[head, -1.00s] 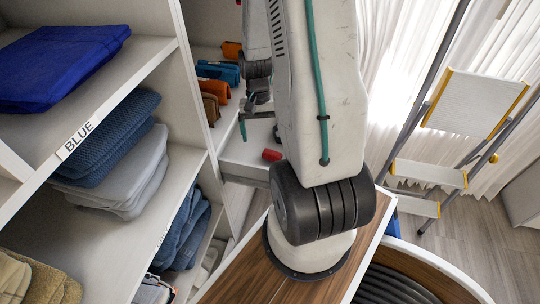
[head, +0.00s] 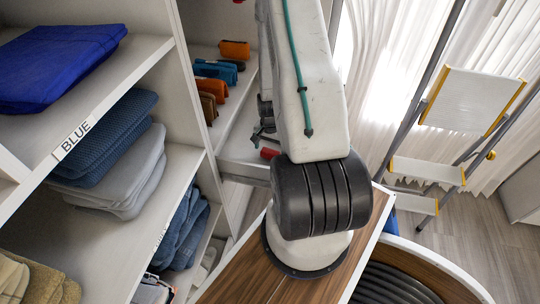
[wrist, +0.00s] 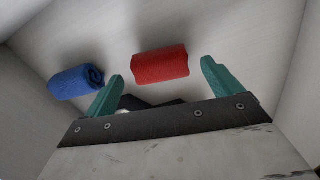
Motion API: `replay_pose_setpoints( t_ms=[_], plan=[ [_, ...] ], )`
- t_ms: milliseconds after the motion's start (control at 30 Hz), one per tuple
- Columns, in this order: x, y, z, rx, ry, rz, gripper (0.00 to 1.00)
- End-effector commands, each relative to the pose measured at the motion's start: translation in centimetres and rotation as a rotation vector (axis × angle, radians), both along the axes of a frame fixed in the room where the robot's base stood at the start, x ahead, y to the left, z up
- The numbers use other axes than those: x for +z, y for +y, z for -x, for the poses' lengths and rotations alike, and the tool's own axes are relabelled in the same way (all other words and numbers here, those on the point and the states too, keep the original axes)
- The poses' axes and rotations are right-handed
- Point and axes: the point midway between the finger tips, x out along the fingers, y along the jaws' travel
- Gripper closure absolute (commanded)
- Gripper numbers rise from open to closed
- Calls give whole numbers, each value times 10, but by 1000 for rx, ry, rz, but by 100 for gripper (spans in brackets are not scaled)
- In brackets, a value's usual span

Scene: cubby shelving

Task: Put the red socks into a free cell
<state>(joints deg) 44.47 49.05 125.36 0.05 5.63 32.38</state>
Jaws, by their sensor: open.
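The red socks (wrist: 160,65) are a rolled bundle lying on a pale surface in the wrist view, just ahead of the gap between my fingers. A small part of the red socks (head: 269,153) shows in the head view, beside my arm. My gripper (wrist: 165,84) is open with its two green fingers apart and nothing between them. A rolled blue pair of socks (wrist: 76,82) lies to the left of the red one, near my left finger. A dark object shows partly behind the gripper plate. In the head view my arm hides most of the gripper.
Shelving at left holds folded blue cloth (head: 55,65) and stacked textiles (head: 110,140). Orange, teal and brown rolls (head: 218,70) sit on the back shelf. A stepladder (head: 470,100) stands at right. Pale walls flank the red socks in the wrist view.

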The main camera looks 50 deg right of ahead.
Motion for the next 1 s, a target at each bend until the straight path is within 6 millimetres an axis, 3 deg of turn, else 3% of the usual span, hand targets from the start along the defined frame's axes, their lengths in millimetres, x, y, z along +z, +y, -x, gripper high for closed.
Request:
replay_pose_setpoints(
  t_ms=[100, 367, 533, 1000],
  plan=[
    [-11, 0, 0, 1, 0, 0, 9],
    [-12, 0, 0, 1, -1, 1, 9],
    [-12, 0, 0, 1, -1, 1, 56],
    [-5, 0, -1, 1, -1, 2, 57]
  ],
)
